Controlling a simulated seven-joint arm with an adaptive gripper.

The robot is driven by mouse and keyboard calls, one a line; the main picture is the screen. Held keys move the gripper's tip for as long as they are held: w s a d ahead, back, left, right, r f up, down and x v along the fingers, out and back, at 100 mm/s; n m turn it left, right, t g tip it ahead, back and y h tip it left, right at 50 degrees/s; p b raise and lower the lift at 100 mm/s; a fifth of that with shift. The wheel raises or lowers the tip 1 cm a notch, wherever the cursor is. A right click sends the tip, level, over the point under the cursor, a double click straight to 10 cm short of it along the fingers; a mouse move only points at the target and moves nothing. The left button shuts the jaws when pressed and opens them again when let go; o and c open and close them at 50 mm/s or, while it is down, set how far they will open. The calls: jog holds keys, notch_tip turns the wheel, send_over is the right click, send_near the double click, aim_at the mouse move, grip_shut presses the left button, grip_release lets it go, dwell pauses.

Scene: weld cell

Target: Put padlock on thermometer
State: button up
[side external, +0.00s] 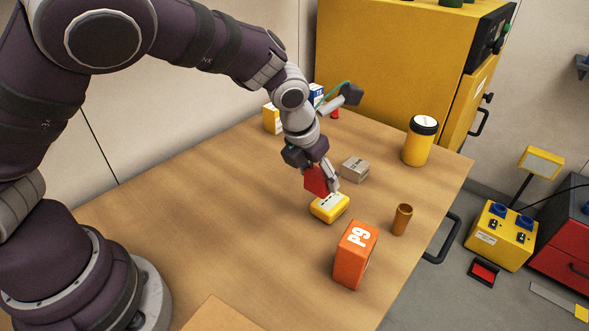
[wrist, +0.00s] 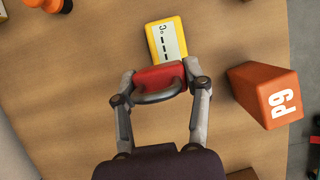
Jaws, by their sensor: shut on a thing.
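A red padlock (wrist: 158,76) with a grey shackle is held between the fingers of my gripper (wrist: 160,88). In the side view the padlock (side external: 317,181) hangs under my gripper (side external: 328,180), just above or against the yellow thermometer. The thermometer (wrist: 167,41) is a yellow block with a pale display showing dashes. It lies on the table, and in the side view it shows at the padlock's lower right (side external: 329,208). In the wrist view the padlock overlaps the thermometer's near end. I cannot tell whether the two touch.
An orange box marked P9 (side external: 355,255) stands close to the thermometer. A brown cup (side external: 402,219), a grey box (side external: 355,169) and a yellow jar with a black lid (side external: 420,140) stand to the right. The wooden table (side external: 220,220) is clear on the left.

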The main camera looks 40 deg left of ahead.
aim_at(335, 196)
jog(key=w, duration=0.3)
jog(key=shift+d+f, duration=0.15)
jog(key=shift+d, duration=0.25)
jog(key=shift+f, duration=1.75)
jog(key=shift+f, duration=0.15)
jog(key=o, duration=1.2)
